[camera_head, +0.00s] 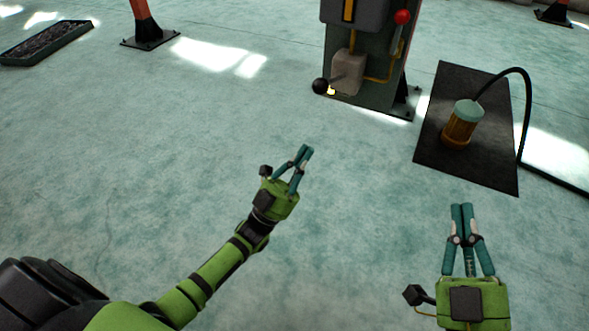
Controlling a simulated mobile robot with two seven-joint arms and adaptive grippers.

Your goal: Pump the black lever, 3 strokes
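The black lever shows as a round black knob (320,86) low on the left side of the hoist post (366,85). It sticks out beside a grey box (348,74) on the post's front. My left gripper (306,149) is shut and empty, in front of and below the knob and apart from it. My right gripper (461,207) is shut and empty at the lower right, well away from the lever. Nothing hides the knob.
A lever with a red knob (402,17) is higher on the post. A dark tray (40,44) lies far left. The middle floor is clear.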

